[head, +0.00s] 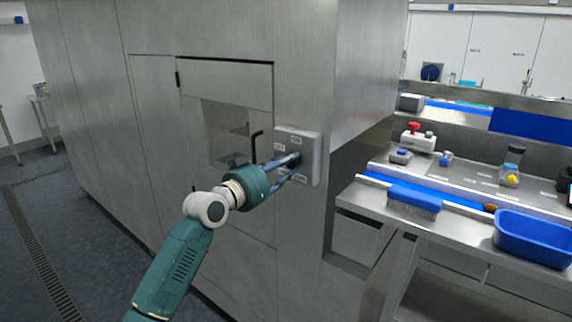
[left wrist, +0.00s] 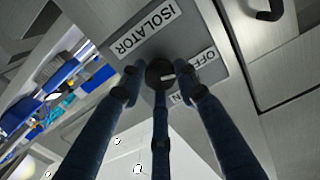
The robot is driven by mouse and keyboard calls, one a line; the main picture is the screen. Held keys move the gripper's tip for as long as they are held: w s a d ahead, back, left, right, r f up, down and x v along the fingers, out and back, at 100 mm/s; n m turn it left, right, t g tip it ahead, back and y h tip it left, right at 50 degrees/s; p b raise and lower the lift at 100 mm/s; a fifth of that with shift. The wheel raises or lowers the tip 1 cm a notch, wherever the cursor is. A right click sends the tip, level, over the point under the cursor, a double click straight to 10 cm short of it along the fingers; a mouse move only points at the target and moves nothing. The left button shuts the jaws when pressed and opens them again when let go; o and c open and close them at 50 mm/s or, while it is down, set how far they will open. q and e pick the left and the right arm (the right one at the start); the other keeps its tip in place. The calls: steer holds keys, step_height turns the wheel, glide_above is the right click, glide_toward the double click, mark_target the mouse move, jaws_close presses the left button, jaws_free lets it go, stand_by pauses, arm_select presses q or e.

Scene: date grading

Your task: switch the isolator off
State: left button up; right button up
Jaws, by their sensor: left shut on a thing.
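The isolator is a grey box (head: 311,142) with small white labels on the side of the large steel machine. Its dark round knob (left wrist: 159,72) shows in the left wrist view, with a short white mark on it. The label ISOLATOR (left wrist: 146,30) is above the knob and the label OFF (left wrist: 205,57) is to its right. Another label, partly hidden by a finger, ends in N. My left gripper (head: 292,165) is at the box, its blue fingers closed around the knob. The knob is mostly hidden in the head view. My right gripper is not in view.
A black door handle (head: 256,146) stands out close to the left of the box. To the right is a steel bench (head: 462,228) with a blue brush (head: 413,200), a blue tub (head: 534,238) and a red-button box (head: 417,138). The floor at left is clear.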

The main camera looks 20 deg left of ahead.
arm_select(q)
steer(key=shift+a+r+n, duration=0.1)
steer(key=shift+r+n, duration=0.2)
steer(key=shift+r, duration=0.2)
steer(key=o, duration=1.2)
steer(key=shift+c, duration=0.2)
steer(key=shift+s+f, duration=0.15)
steer(key=v, duration=1.1)
steer(key=shift+s, duration=0.4)
steer(key=shift+a, duration=0.1)
